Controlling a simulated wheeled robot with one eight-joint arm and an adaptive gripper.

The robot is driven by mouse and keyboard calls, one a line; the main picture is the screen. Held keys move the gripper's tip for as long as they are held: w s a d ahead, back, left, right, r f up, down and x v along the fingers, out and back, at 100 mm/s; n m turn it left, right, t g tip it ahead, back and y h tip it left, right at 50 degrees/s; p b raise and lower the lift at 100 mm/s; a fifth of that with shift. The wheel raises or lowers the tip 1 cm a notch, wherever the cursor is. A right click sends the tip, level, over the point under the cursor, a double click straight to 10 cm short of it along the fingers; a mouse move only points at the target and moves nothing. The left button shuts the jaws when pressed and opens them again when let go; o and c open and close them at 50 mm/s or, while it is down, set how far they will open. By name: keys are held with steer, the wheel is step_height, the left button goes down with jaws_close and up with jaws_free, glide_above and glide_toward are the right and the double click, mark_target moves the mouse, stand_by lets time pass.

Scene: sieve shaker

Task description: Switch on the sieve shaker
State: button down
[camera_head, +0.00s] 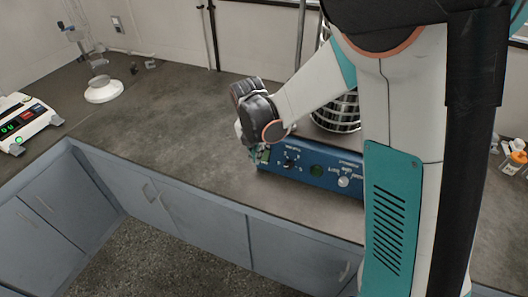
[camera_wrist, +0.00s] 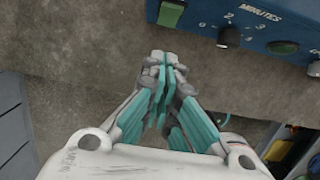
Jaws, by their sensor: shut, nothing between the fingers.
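The sieve shaker has a blue front panel (camera_head: 330,179), with metal sieves (camera_head: 340,112) partly hidden behind my arm. The panel also shows in the wrist view (camera_wrist: 263,17), at the upper right. A black timer knob (camera_wrist: 229,37) is marked in minutes. A green switch (camera_wrist: 171,12) sits at the panel's left end, and a green round part (camera_wrist: 282,47) is right of the knob. My gripper (camera_wrist: 165,66) is shut and empty, its fingertips just in front of the panel's left end and apart from the green switch in the wrist view. In the head view my gripper (camera_head: 250,150) partly hides that end.
The grey worktop (camera_head: 170,135) is clear left of the shaker. A white device with a display (camera_head: 24,120) and a white stand (camera_head: 103,90) are farther left. Small bottles (camera_head: 517,155) stand at the right. Blue-grey cabinets (camera_head: 200,215) lie below the front edge.

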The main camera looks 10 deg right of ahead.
step_height(320, 180, up, 9)
steer(key=p, duration=0.2)
steer(key=shift+w, duration=0.3)
steer(key=shift+d, duration=0.1)
